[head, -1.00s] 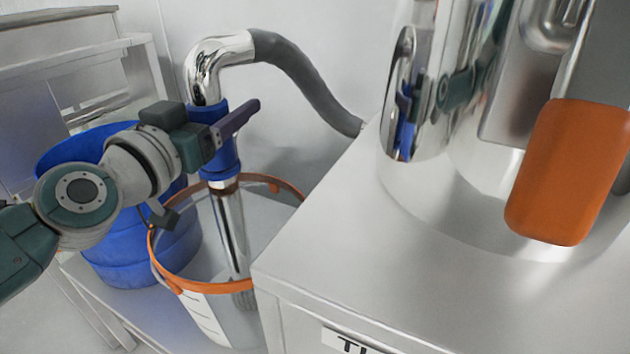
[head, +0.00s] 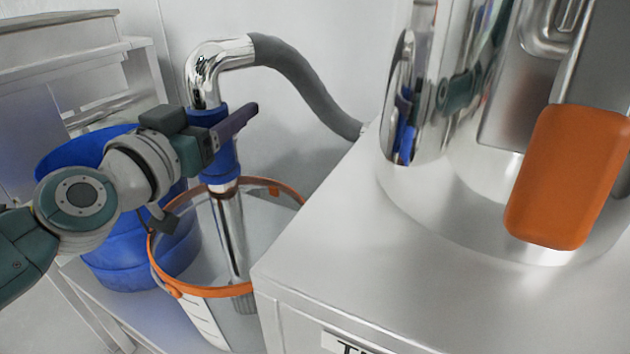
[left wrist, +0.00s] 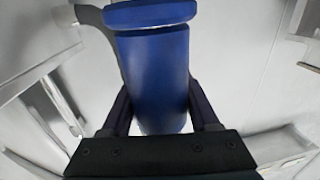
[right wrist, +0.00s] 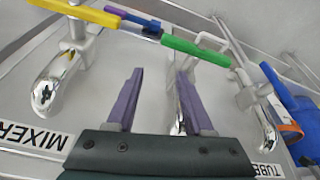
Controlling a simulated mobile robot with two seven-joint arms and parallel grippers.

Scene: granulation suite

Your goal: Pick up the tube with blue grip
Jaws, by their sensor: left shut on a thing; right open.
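The tube with the blue grip (head: 222,165) stands nearly upright in the head view. Its bent chrome top joins a grey hose, and its chrome lower part (head: 231,230) reaches down into a clear bucket with an orange rim (head: 190,290). My left gripper (head: 236,122) is shut on the blue grip, near its upper part. In the left wrist view the blue grip (left wrist: 158,80) lies between both fingers. My right gripper (right wrist: 158,75) is open and shows only in the right wrist view, with nothing held between its fingers.
A blue drum (head: 110,255) stands left of the bucket. A steel cabinet (head: 330,250) with a large chrome vessel and an orange part (head: 568,175) fills the right. The right wrist view shows chrome handles (right wrist: 55,85), a yellow bar (right wrist: 75,12) and a green bar (right wrist: 195,52).

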